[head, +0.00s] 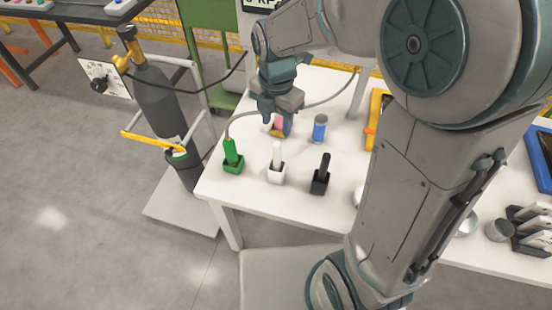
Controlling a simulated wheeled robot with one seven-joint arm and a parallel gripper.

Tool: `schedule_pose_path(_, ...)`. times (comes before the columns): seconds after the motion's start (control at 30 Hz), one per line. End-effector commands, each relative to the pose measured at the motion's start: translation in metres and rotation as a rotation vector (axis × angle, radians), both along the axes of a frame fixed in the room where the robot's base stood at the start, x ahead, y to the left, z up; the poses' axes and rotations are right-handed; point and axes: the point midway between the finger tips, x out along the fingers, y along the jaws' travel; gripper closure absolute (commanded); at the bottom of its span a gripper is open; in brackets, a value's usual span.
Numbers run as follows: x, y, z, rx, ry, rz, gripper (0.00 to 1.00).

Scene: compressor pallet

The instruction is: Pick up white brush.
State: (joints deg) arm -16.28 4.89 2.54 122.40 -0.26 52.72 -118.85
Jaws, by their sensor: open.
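A blue and grey cylinder (319,129) stands right of my gripper. A grey cable runs across the table (225,190). A gas cylinder (160,105) stands left of the table. My arm hides much of the table's right part.

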Motion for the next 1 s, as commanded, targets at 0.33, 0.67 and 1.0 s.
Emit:
schedule_pose_path(0.33, -0.001, -0.001, -0.063, -0.002, 0.003, -0.003, 0.56)
schedule_pose_path(0.67, 0.001, -0.001, -0.089, -0.002, 0.004, -0.003, 0.56)
schedule_pose_path(1.0, 0.003, -0.001, -0.12, 0.001, -0.001, -0.004, 0.56)
